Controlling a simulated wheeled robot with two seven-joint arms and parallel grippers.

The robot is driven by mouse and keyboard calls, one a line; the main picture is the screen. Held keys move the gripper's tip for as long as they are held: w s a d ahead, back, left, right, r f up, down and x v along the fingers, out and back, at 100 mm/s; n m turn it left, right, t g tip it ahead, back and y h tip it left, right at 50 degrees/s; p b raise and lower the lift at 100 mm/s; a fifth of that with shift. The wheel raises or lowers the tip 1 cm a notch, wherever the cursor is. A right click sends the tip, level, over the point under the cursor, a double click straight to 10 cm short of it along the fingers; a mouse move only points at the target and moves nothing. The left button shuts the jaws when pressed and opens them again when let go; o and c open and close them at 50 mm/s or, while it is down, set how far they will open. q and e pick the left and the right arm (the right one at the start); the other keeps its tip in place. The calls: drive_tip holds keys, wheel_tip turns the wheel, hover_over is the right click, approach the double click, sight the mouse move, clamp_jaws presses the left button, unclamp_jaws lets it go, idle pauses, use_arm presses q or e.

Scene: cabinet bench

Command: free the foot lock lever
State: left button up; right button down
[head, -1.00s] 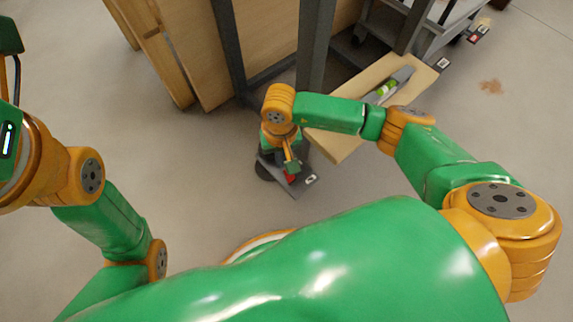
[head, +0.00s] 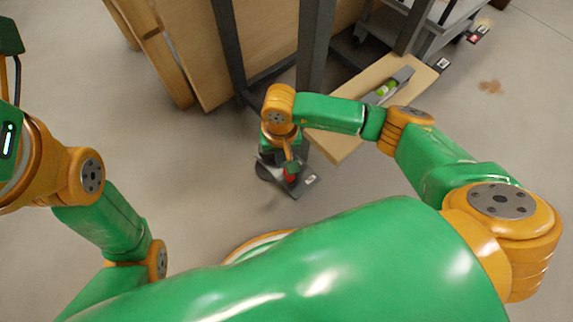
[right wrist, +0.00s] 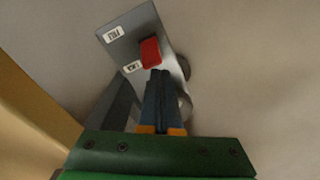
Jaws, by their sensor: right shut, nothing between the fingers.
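The foot lock lever is a small red pedal (right wrist: 150,52) on a grey metal plate (right wrist: 126,38) low at the floor. The plate carries two white labels, too blurred to read surely. In the head view the red lever (head: 291,177) shows just below my right gripper (head: 290,166), by the foot of the dark frame. In the right wrist view my right gripper (right wrist: 160,74) is shut and empty, its tips at the near end of the lever. I cannot tell whether they touch it. My left gripper is out of view; only its arm shows at the left.
A dark caster wheel (right wrist: 183,66) sits beside the plate. A dark upright post (head: 316,50) and wooden panels (head: 200,60) stand behind. A wooden board (head: 345,140) with a level (head: 388,88) juts out at the right. The floor (head: 190,150) at left is clear.

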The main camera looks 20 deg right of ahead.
drive_tip(key=shift+s+d, duration=0.1)
drive_tip(key=shift+s, duration=0.2)
idle(0.4)
drive_tip(key=shift+s+d+p, duration=0.15)
drive_tip(key=shift+s+p, duration=0.15)
drive_tip(key=shift+p, duration=0.1)
drive_tip(key=shift+s+d+p, duration=0.25)
drive_tip(key=shift+s+p, duration=0.15)
drive_tip(key=shift+s, duration=0.3)
drive_tip(key=shift+r, duration=0.1)
drive_tip(key=shift+w+a+r+p, duration=0.2)
drive_tip(key=shift+w+r, duration=0.1)
drive_tip(key=shift+r, duration=0.2)
drive_tip(key=shift+w+a+r+p, duration=0.15)
drive_tip(key=shift+w+r, duration=0.15)
drive_tip(key=shift+r, duration=0.15)
wheel_tip(320, 180, up, 7)
drive_tip(key=p, duration=0.5)
drive_tip(key=shift+d, duration=0.1)
